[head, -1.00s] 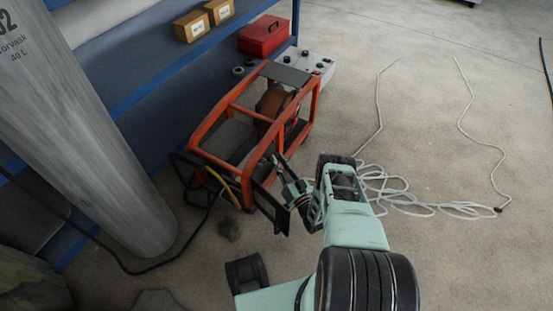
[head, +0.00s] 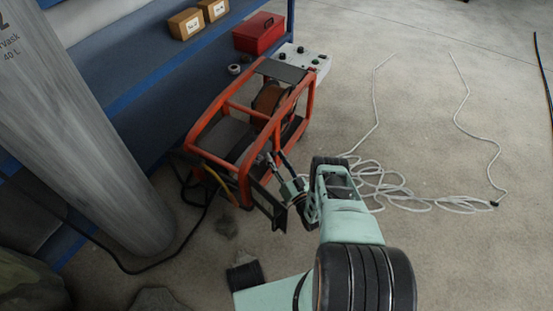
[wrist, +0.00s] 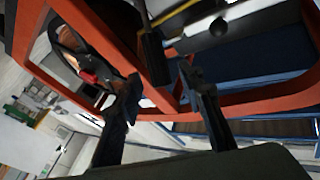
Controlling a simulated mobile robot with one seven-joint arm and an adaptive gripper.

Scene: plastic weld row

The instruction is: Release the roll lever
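The orange-framed machine (head: 228,107) stands on the floor by the blue shelf, with a brown reel (head: 268,100) inside its frame. My gripper (head: 272,163) is at the near right side of this frame. In the wrist view my gripper (wrist: 158,76) has its two black fingers apart, pointing at the orange frame (wrist: 125,40). A dark bar with a black end (wrist: 152,50), possibly the roll lever, reaches down between the fingertips; I cannot tell whether they touch it. A small red part (wrist: 88,77) shows left of the fingers.
A grey control box (head: 305,62) and a red case (head: 260,32) are behind the machine. A grey cylinder (head: 85,130) stands at left. Black cables lie near it, and a pale cable (head: 400,190) is coiled at right. Open floor lies beyond.

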